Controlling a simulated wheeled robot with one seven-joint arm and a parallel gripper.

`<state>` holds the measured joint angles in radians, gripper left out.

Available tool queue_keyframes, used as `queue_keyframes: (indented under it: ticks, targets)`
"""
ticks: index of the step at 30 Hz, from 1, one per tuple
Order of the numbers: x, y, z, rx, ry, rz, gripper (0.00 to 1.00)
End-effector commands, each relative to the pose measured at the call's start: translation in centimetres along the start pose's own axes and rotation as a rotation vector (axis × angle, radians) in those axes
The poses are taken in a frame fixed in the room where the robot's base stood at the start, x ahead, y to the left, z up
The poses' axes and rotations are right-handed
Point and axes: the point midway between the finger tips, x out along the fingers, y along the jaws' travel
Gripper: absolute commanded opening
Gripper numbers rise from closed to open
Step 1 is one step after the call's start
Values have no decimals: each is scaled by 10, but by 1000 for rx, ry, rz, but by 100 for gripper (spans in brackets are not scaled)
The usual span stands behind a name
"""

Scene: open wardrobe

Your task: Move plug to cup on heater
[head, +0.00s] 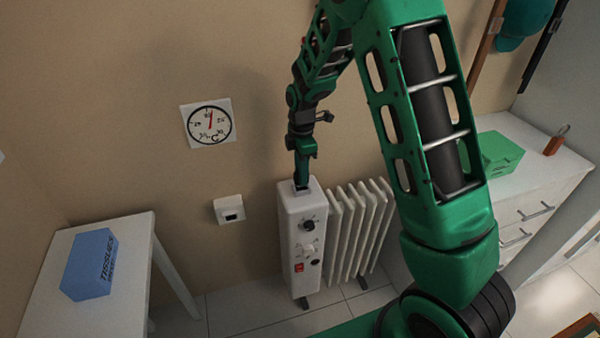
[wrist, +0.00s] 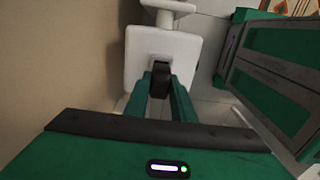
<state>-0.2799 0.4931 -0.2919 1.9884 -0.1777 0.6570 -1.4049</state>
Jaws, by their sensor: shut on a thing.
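The white heater (head: 293,235) stands against the wall, with knobs and a red switch on its front. My gripper (head: 302,181) points down at the heater's top end. In the wrist view its green fingers (wrist: 160,90) are shut on a black piece, which I take as the plug (wrist: 160,72). The plug is at the heater's white top (wrist: 185,55), by a small dark opening that I take as the cup (wrist: 160,59). The fingers hide much of both, and I cannot tell how deep the plug sits.
A white table (head: 90,315) with a blue tissue box (head: 91,264) stands at the left. A wall box (head: 229,209) and a round dial (head: 209,124) hang left of the heater. A white drawer unit (head: 535,195) with a green box (head: 499,154) stands at the right.

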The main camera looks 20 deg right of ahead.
Motion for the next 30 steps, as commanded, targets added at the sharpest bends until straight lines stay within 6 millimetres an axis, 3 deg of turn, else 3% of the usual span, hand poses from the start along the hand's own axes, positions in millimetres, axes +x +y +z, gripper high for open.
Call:
queue_keyframes:
  ticks: [30]
  targets:
    - [22, 0, 0, 0, 0, -1, 0]
